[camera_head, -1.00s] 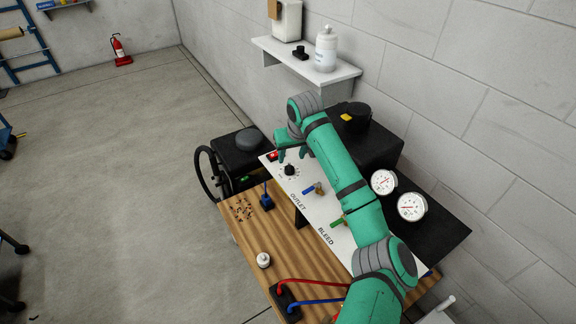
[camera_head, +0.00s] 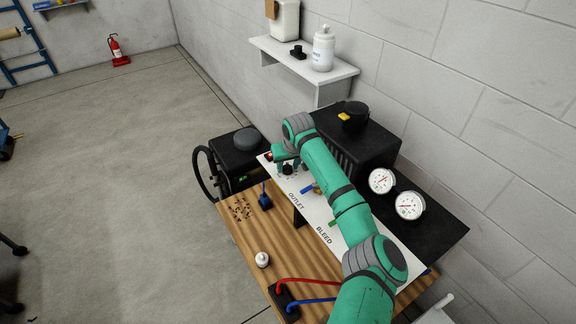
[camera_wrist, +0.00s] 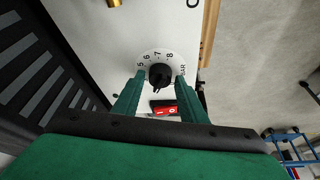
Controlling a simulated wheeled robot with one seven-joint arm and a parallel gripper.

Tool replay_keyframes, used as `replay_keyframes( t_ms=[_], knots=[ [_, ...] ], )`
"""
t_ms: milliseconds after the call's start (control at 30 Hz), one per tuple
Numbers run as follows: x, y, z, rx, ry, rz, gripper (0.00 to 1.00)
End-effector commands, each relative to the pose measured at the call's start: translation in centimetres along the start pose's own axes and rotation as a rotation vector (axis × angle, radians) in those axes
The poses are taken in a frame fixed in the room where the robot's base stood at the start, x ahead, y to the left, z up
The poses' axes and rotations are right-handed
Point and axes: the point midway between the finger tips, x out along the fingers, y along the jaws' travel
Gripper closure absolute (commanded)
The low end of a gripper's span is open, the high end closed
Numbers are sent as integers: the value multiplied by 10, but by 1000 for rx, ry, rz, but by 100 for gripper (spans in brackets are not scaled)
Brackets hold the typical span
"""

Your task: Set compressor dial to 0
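The compressor dial is a round black knob (camera_wrist: 160,75) on a white panel (camera_head: 314,216). In the wrist view a ring of numbers surrounds it, with 5, 6, 7 and 8 readable and "BAR" at the right; the lower part is hidden or too small to read. The knob also shows in the head view (camera_head: 288,170), partly under my arm. My gripper (camera_wrist: 160,92) has its two green fingers apart, one on each side of the knob's near edge. I cannot tell whether they touch it. A red switch (camera_wrist: 163,108) shows between the fingers.
Blue OUTLET valve (camera_head: 308,188) and green BLEED valve (camera_head: 333,223) handles sit along the panel. Two gauges (camera_head: 382,181) and a black ribbed housing (camera_head: 345,160) stand behind. A wooden bench top (camera_head: 240,235) lies in front, with red and blue hoses.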

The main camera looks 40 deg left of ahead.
Motion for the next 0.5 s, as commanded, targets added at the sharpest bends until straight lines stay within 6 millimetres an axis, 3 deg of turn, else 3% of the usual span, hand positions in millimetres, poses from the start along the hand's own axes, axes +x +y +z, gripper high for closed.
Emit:
replay_keyframes(
  t_ms=[33,100,133,500],
  knots=[
    [0,1,0,1,0,0,75],
    [0,1,0,1,0,1,91],
    [0,1,0,1,0,1,94],
    [0,1,0,-44,0,-20,94]
  ],
)
